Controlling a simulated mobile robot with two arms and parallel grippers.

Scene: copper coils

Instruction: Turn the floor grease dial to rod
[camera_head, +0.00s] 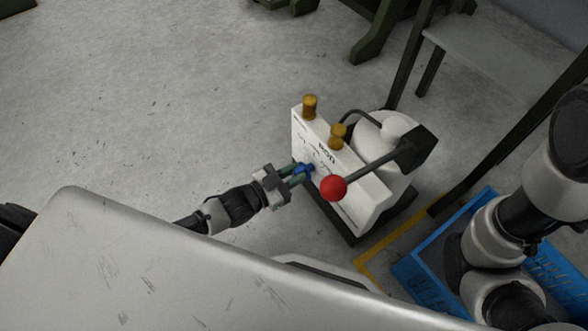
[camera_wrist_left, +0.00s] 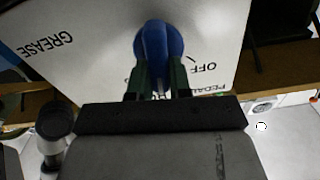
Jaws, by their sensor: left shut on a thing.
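The grease unit's white panel (camera_head: 345,183) stands on the floor in the head view, with "ROD" lettering near its top. The blue dial (camera_wrist_left: 157,52) sits on this panel; in the head view it shows partly (camera_head: 305,169) between the fingertips. My left gripper (camera_head: 300,173) reaches in from the left and is shut on the dial. In the left wrist view its dark green fingers (camera_wrist_left: 156,82) flank the dial. "GREASE", "OFF" and part of "PEDAL" are readable around it; the dial's pointing direction is unclear. My right gripper is not in view.
A lever with a red ball (camera_head: 333,188) sticks out just right of the dial. A blue crate (camera_head: 432,262) lies at lower right. Floor (camera_head: 150,110) on the left is clear.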

